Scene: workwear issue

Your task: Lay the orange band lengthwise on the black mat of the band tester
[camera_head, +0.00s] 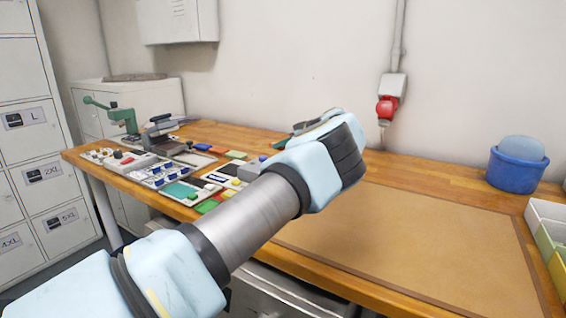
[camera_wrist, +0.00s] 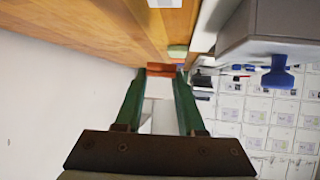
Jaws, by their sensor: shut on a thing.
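My gripper (camera_wrist: 160,72) shows in the wrist view with two long green fingers. The fingers are shut on a small orange piece, the orange band (camera_wrist: 160,69), held across the fingertips. In the head view my own arm hides the fingertips and the band. A bench device with a grey head and a dark flat surface (camera_head: 171,148) stands at the back left of the bench. It may be the band tester with its black mat, but it is too small to be sure.
The wooden bench (camera_head: 420,172) carries several small devices and coloured pieces at left. A brown work mat (camera_head: 420,240) lies clear at right. A blue tub (camera_head: 516,172) stands far right. A grey box (camera_wrist: 275,35) with a blue knob (camera_wrist: 278,75) is close right of the fingers.

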